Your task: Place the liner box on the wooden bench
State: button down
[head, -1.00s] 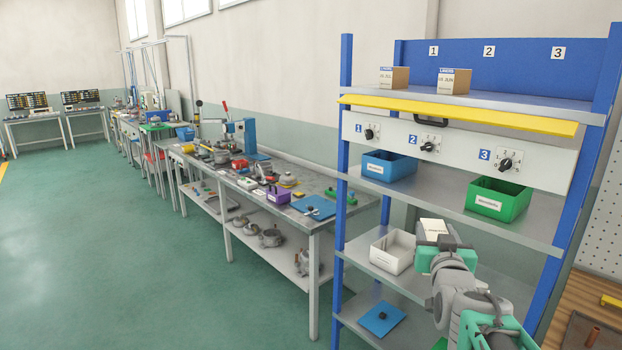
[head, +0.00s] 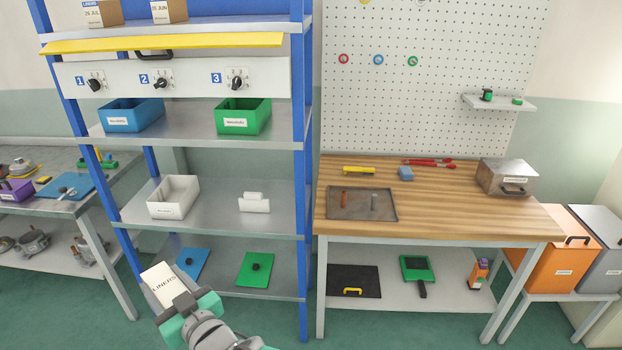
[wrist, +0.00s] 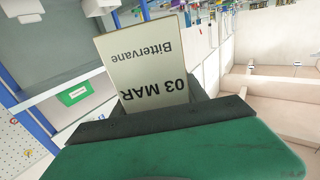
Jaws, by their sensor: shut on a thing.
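The liner box (head: 163,284) is a small pale box with "LINERS" printed on its face. My gripper (head: 187,306) is shut on it and holds it in front of the shelf rack, low in the head view. In the wrist view the box (wrist: 145,65) stands out of the jaws (wrist: 160,118), with "03 MAR" and "Bittervane" upside down on its face. The wooden bench (head: 440,205) is at the right of the head view, to the right of my gripper and apart from the box. The jaws' inner faces are hidden by the box.
The bench's front middle is clear. The blue rack post (head: 300,200) stands between my gripper and the bench.

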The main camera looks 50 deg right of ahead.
aim_at(465, 212)
jog(key=u, duration=2.35)
jog(key=k, duration=1.95)
jog(key=z, duration=2.45)
